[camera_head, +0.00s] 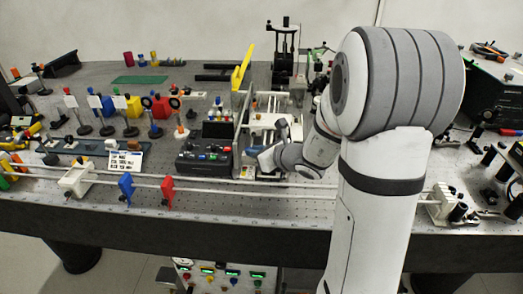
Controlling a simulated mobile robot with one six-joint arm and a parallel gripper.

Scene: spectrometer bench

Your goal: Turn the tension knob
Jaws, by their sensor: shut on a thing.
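My arm comes in from the right, and my gripper (266,158) is low over the bench, just right of the black control box. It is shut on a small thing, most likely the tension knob. The knob itself is hidden by the jaws and wrist, so its turn angle cannot be told. A white-topped mechanism (277,120) with rails stands directly behind my gripper.
A black control box (205,158) with coloured buttons is close on the left. Long white rails (235,186) run along the front with blue (126,188) and red (167,190) holders. Optics crowd the left side.

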